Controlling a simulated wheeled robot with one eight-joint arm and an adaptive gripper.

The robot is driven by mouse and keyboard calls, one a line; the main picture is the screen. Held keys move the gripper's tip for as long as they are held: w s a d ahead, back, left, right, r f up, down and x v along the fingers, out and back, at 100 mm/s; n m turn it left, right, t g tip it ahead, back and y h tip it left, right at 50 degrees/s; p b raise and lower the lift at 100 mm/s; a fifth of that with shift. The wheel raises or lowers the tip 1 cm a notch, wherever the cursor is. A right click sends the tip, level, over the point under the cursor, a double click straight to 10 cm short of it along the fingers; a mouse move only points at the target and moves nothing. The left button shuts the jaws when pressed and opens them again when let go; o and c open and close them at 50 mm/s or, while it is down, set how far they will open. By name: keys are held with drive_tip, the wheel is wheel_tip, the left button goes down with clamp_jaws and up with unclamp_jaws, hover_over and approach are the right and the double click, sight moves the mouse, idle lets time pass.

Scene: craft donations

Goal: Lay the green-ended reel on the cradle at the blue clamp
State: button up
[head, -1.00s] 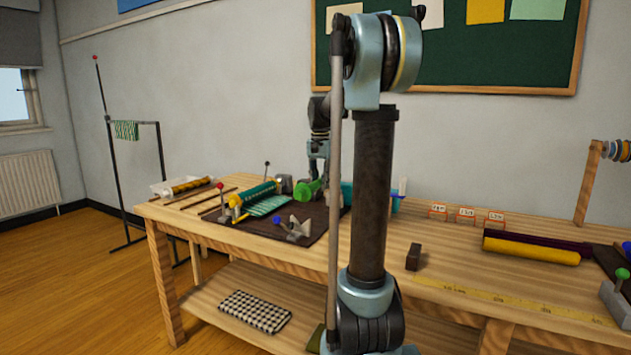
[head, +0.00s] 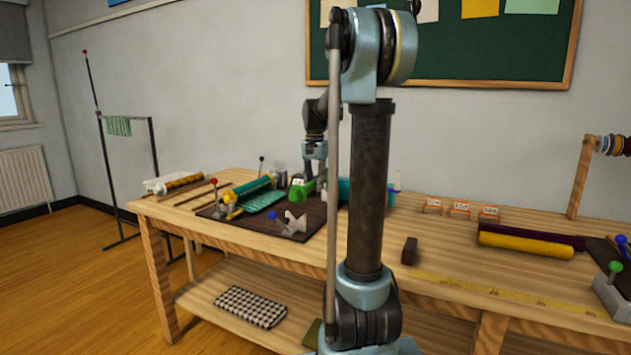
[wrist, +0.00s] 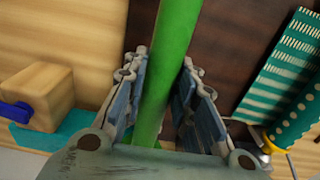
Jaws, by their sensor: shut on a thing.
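My gripper (wrist: 164,58) is shut on the green-ended reel (wrist: 172,70); in the wrist view its green body runs lengthwise between the two fingers. In the head view the reel (head: 308,188) is held near the back of the dark mat, beyond the blue clamp. My gripper (head: 315,172) is above it and its fingers are too small to make out there. The blue clamp's knob (head: 272,212) stands on the mat, with the pale grey cradle (head: 295,222) just right of it. I see nothing lying on that cradle.
A teal patterned roll (head: 252,187) with yellow ends lies left of the reel, beside a red-knobbed clamp (head: 213,182). A teal container (head: 345,190) stands behind my arm. A dark block (head: 410,250) and yellow roll (head: 528,251) are to the right. Front mat space is partly clear.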

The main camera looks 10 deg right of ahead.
drive_tip(key=shift+s+f, duration=0.1)
drive_tip(key=shift+f, duration=2.85)
drive_tip(key=o, duration=1.1)
drive_tip(key=shift+r, duration=3.95)
